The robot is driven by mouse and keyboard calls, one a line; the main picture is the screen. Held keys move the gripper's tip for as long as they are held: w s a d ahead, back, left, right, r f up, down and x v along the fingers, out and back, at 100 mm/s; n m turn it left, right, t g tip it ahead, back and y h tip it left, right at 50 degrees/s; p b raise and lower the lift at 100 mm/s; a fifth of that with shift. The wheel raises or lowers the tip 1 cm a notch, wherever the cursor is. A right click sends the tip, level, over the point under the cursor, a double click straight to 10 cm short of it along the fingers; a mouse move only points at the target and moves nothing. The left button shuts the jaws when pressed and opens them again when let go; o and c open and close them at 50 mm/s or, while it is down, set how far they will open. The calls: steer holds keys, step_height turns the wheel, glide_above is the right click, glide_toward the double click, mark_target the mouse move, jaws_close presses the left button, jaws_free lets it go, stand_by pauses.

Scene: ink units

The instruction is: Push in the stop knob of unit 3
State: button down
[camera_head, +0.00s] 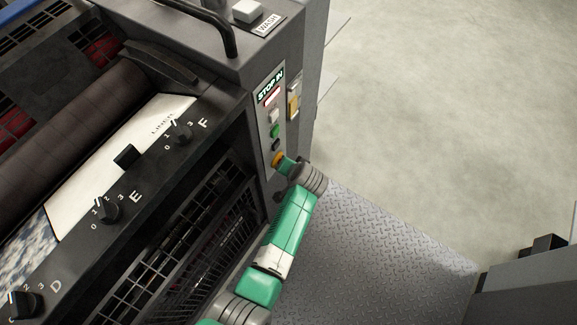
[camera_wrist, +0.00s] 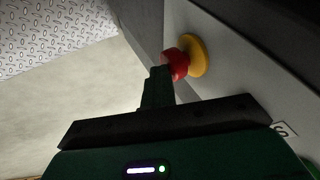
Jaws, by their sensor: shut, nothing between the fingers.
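The stop knob is a red mushroom head (camera_wrist: 175,64) on a yellow round collar (camera_wrist: 196,54), seen in the wrist view on a grey panel face. In the head view the yellow collar (camera_head: 277,157) shows low on the narrow control panel, and the red head is hidden or too small to make out. My gripper (camera_wrist: 160,72) is shut and empty, with its fingertips right at the red head. I cannot tell whether they touch it. In the head view my gripper (camera_head: 285,163) reaches the collar from the lower right. No unit number is readable.
The panel has a "STOP IN" label (camera_head: 271,86), a green button (camera_head: 274,130) and other small buttons above the knob. A yellow part (camera_head: 294,101) sits on the side face to the right. Tread plate (camera_head: 370,250) lies below, with open floor (camera_head: 450,100) beyond.

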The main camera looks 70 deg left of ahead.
steer(key=w+d+r+p, duration=0.1)
steer(key=d+r+p, duration=0.5)
steer(key=d+r, duration=0.2)
steer(key=shift+w+d, duration=0.25)
steer(key=shift+d, duration=0.45)
